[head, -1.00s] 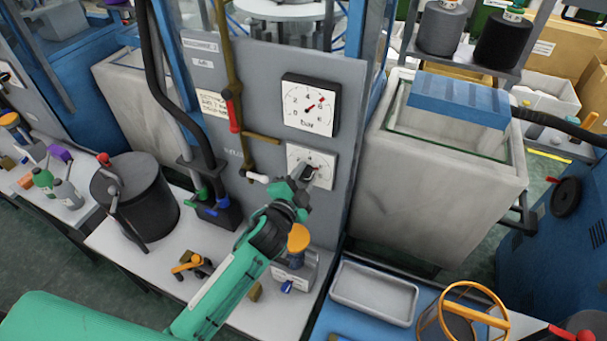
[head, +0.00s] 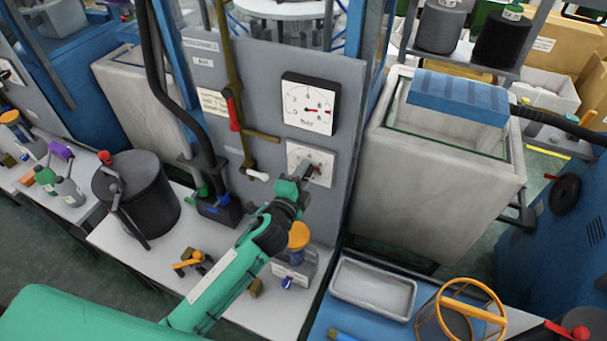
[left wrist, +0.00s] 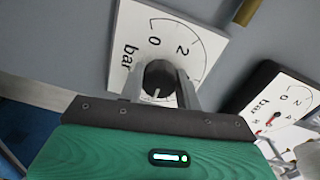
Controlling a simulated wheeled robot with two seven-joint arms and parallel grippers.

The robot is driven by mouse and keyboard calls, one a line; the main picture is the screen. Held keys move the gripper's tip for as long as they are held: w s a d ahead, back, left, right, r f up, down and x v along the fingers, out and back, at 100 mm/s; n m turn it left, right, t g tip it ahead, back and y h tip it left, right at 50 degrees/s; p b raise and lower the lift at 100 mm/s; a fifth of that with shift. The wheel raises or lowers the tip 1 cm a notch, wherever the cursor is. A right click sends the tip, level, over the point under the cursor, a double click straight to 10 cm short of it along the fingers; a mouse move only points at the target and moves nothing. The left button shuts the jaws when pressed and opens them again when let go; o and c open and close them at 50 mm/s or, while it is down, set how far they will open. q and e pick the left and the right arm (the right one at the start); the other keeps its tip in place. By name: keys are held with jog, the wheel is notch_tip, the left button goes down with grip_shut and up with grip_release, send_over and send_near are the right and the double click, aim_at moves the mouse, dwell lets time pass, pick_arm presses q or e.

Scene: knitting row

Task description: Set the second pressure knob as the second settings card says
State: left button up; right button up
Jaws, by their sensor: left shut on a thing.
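The pressure knob (left wrist: 158,78) is dark and round, on a white scale plate (left wrist: 208,28) marked 0, 2 and bar. My left gripper (left wrist: 160,88) is shut on it, one finger on each side. A pale mark shows on the knob. In the head view my left gripper (head: 305,180) covers much of the knob on its plate (head: 325,156). Above it is a white bar gauge (head: 309,96) with a dark frame and a red needle pointing right and slightly down. A cream card (head: 212,106) hangs left of the gauge; its writing is too small to read.
A brass pipe with a red lever (head: 233,113) and a white-tipped handle (head: 257,175) stand left of the knob. An orange-capped device (head: 298,238) stands below. A grey tray (head: 373,289) and an orange-rimmed basket (head: 462,312) are at lower right.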

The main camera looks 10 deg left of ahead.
pick_arm(q)
jog(key=o, duration=1)
jog(key=s+a+b, duration=0.2)
jog(key=s+b, duration=0.2)
jog(key=s, duration=0.9)
jog(key=shift+s+a+r, duration=0.15)
jog(key=shift+s+a, duration=0.1)
jog(key=shift+a, duration=0.05)
